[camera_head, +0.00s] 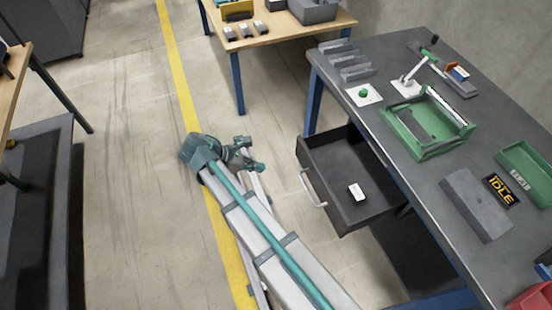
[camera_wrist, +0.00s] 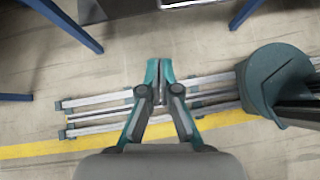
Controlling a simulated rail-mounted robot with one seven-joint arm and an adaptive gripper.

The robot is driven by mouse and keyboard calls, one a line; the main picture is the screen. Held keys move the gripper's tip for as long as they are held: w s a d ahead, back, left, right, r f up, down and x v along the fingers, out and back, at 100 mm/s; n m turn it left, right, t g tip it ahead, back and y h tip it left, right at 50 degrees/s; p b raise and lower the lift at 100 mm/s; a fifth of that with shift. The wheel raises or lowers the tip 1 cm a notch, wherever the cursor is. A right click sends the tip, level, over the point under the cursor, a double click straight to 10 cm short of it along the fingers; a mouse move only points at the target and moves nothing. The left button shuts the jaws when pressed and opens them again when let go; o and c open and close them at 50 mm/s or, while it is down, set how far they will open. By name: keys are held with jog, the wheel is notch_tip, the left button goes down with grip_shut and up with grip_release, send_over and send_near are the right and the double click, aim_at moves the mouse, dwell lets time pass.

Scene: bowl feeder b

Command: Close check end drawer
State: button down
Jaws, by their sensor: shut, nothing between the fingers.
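The dark drawer (camera_head: 345,205) under the grey bench is pulled out, and its inside shows from above. A small white block (camera_head: 356,192) with a dark label lies in it. The drawer's pale bar handle (camera_head: 313,188) is on its front, facing left toward the aisle. My gripper (camera_head: 258,153) is to the left of the drawer, apart from the handle. In the wrist view my gripper (camera_wrist: 159,72) has its fingers together, with nothing between them, above the floor. A pale bar at that view's top edge is cut off, and I cannot tell what it is.
The grey bench top (camera_head: 455,215) carries a green frame (camera_head: 428,150), a green tray (camera_head: 530,170), a grey block (camera_head: 475,205) and an "IDLE" sign (camera_head: 502,190). Blue bench legs (camera_head: 312,102) stand beside the drawer. A wooden table (camera_head: 290,42) is behind. The floor between gripper and drawer is clear.

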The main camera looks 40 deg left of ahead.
jog(key=w+d+r+p+x, duration=0.1)
jog(key=r+p+x, duration=0.1)
jog(key=x, duration=1.1)
jog(key=shift+p, duration=0.65)
jog(key=shift+w+d, duration=0.1)
jog(key=shift+w, duration=0.1)
